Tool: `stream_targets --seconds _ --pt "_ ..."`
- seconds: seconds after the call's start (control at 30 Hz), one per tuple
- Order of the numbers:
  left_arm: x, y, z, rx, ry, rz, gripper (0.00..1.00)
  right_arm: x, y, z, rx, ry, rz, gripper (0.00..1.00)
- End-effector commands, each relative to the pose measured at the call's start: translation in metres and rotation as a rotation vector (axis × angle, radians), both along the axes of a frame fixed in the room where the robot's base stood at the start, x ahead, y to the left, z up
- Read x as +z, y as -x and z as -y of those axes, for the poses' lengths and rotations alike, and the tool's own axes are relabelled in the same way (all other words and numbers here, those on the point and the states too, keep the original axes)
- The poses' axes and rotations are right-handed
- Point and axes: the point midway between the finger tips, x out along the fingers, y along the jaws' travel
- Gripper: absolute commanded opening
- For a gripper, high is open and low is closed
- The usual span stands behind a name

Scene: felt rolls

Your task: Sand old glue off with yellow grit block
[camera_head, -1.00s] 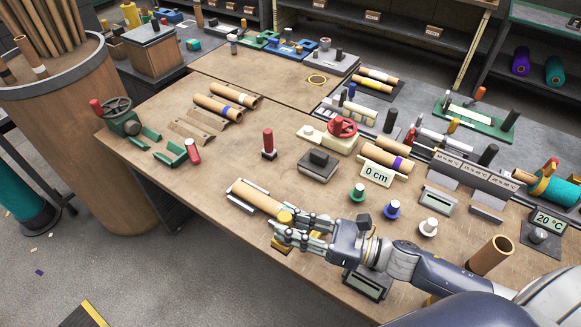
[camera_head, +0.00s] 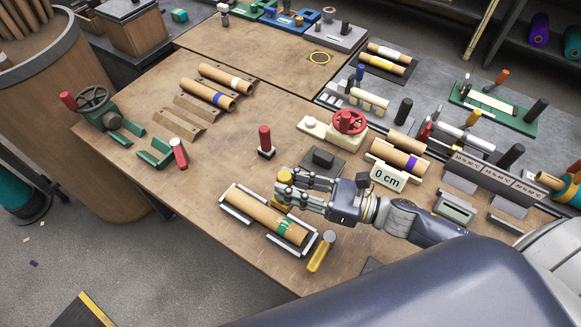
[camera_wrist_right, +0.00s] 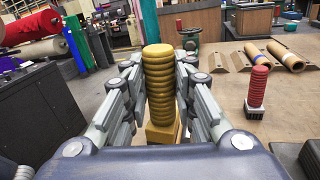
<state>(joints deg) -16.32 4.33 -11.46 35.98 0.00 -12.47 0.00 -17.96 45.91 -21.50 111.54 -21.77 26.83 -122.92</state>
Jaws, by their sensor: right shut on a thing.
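A yellow grit block (camera_wrist_right: 162,132) with a ribbed yellow handle (camera_wrist_right: 158,80) is between the fingers of my right gripper (camera_wrist_right: 160,97). In the head view the right gripper (camera_head: 288,187) is shut on the handle (camera_head: 285,175), just beyond the cradled tube. A cardboard tube (camera_head: 252,210) with a green band (camera_head: 285,227) lies in a grey cradle (camera_head: 233,213) near the front table edge. Old glue cannot be made out. Whether the block touches the tube cannot be told. My left gripper is not in view.
A yellow-handled tool (camera_head: 321,252) lies by the cradle's right end. A red-handled stamp (camera_head: 265,142) and a dark block (camera_head: 323,160) stand behind. A "0 cm" sign (camera_head: 388,178) is to the right.

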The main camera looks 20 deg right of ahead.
Motion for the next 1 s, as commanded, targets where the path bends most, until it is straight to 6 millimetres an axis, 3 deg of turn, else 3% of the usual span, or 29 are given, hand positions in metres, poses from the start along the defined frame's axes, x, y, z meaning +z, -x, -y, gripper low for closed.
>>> stream_targets --seconds 0.17,0.4,0.5,0.83,0.93,1.0 --pt "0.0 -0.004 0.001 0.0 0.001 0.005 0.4 0.0 0.001 -0.001 0.002 -0.002 0.0 0.0" --pt "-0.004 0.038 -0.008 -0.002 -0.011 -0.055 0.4 -0.003 0.0 -0.001 0.001 -0.001 0.0 0.0" --pt "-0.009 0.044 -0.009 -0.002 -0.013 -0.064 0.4 -0.008 0.001 -0.001 0.001 -0.001 0.0 0.0" --pt "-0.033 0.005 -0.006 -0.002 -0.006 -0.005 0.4 -0.042 0.003 -0.003 0.002 -0.002 -0.001 0.0" --pt "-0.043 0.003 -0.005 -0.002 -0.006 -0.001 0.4 -0.054 0.004 -0.004 0.001 -0.002 -0.001 0.0" --pt "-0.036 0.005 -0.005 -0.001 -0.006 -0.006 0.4 -0.046 0.003 -0.004 0.001 -0.002 0.0 0.0"
